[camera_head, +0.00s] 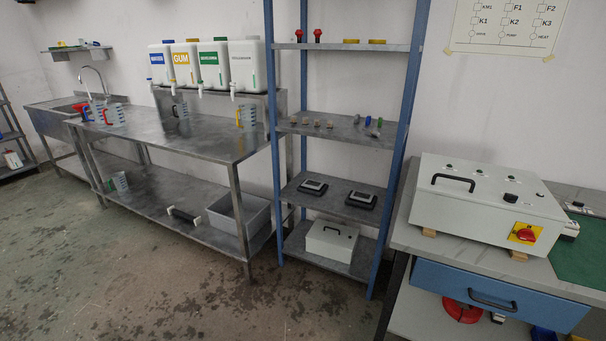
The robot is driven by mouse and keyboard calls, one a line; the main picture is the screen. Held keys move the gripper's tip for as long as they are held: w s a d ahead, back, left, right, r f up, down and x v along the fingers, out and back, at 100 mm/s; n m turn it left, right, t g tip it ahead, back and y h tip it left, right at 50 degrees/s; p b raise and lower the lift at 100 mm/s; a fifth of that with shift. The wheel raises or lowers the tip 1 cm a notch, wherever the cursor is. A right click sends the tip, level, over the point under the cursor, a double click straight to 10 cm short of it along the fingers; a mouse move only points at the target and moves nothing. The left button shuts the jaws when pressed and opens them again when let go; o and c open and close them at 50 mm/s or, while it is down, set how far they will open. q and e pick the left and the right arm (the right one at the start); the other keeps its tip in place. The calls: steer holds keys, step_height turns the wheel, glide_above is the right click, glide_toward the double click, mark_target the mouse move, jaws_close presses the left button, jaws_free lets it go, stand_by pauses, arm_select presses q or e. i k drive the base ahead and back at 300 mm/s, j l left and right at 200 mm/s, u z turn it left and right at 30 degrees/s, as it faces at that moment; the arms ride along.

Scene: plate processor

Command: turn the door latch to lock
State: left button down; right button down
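No door is clearly visible. A light grey control box (490,203) sits on the workbench at the right, raised on small wooden blocks. Its front carries a red rotary switch (524,235) on a yellow plate. A black handle (453,182) and a black knob (511,198) are on its sloped top, with a few small buttons. I cannot tell whether any of these is the door latch. Neither of my grippers is in view.
A blue drawer (500,297) is under the workbench. A blue-framed shelf rack (340,127) stands left of it. A steel table (190,140) with several white canisters is further left. The floor (150,270) in front is clear.

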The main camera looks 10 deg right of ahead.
mark_target(511, 198)
steer(key=z, duration=1.65)
steer(key=i+l+z, duration=0.15)
steer(key=i+z, duration=0.75)
steer(key=k+l, duration=0.05)
steer(key=k, duration=0.05)
